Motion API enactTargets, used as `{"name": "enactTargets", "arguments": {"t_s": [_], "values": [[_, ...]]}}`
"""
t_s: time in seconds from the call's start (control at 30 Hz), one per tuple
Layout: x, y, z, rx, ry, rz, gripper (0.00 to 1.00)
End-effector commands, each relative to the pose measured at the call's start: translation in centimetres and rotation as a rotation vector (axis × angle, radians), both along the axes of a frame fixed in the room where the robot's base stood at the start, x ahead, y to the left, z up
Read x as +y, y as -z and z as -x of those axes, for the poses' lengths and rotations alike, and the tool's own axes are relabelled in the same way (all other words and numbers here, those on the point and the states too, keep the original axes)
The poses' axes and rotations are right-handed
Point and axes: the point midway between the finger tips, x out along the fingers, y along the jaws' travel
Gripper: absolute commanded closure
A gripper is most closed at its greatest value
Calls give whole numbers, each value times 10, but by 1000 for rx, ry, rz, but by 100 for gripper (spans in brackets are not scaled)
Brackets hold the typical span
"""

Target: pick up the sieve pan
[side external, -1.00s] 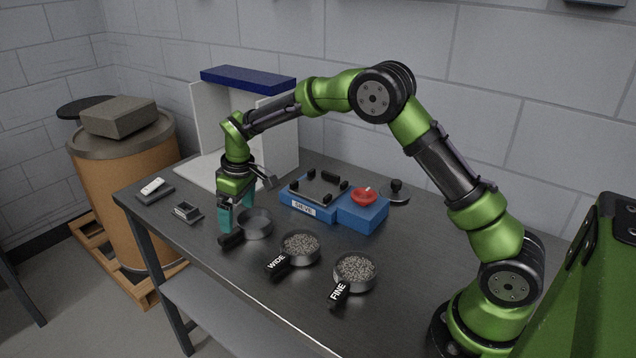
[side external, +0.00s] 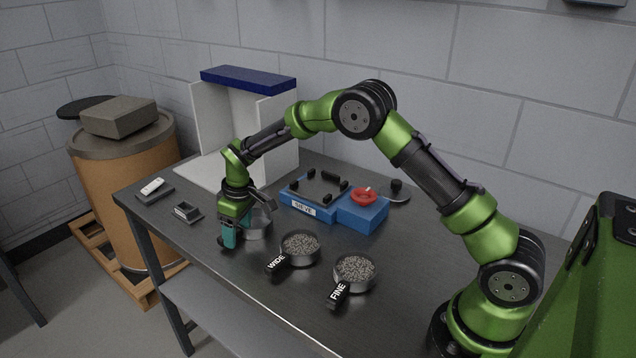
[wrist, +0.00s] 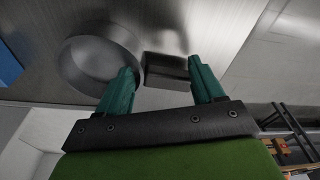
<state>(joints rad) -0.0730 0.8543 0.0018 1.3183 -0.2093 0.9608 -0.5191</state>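The sieve pan is an empty grey round pan (side external: 257,224) with a black handle, near the table's front-left part. It also shows in the wrist view (wrist: 72,68), with its dark handle (wrist: 166,70) pointing right. My gripper (side external: 230,240) points down at the handle, its teal fingers partly hiding handle and pan in the side view. In the wrist view my gripper (wrist: 162,66) is open, with the handle in the gap between the fingers and clear space on the right finger's side. Contact with the handle cannot be told.
Pellet-filled pans labelled WIDE (side external: 301,248) and FINE (side external: 355,272) stand to the right. Behind are the blue SIEVE stand (side external: 301,209) and a blue box with a red bowl (side external: 364,196). A small dark tray (side external: 187,212) lies left; a white booth (side external: 278,150) stands behind.

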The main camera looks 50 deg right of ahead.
Motion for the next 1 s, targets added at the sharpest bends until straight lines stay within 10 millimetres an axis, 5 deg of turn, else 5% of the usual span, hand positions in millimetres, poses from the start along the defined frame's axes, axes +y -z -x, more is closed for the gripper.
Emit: {"name": "enactTargets", "arguments": {"t_s": [0.4,0.83,1.0], "values": [[0,0,0,0,0,0,99],[0,-1,0,-1,0,0,100],[0,-19,-1,-5,0,0,100]]}}
